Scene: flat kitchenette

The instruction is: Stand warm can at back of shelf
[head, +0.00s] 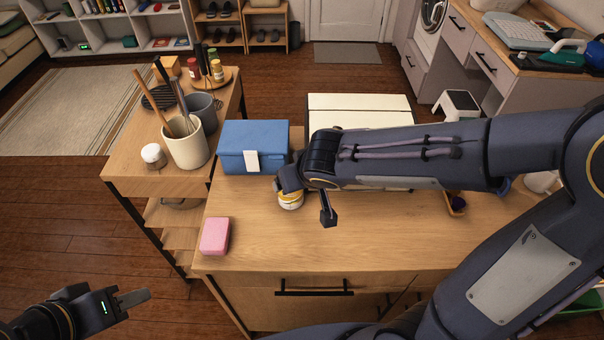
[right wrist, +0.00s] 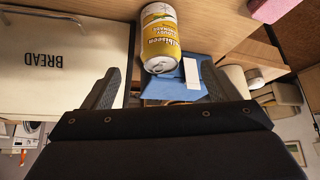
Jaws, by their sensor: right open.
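A yellow and white can (head: 290,200) stands on the wooden counter in front of the blue box, partly covered by my right gripper. In the right wrist view the can (right wrist: 160,38) shows its yellow label and silver end, just beyond the open fingertips and roughly centred between them. My right gripper (head: 308,198) is open and empty at the can. My left gripper (head: 132,298) is at the lower left, over the floor and away from the counter; whether its fingers are apart cannot be made out. Open wooden shelves (head: 172,216) are under the side unit at left.
A blue box (head: 254,146) and a cream bread box (head: 360,102) stand behind the can. A pink sponge (head: 215,236) lies near the counter's left edge. The counter's front middle is clear.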

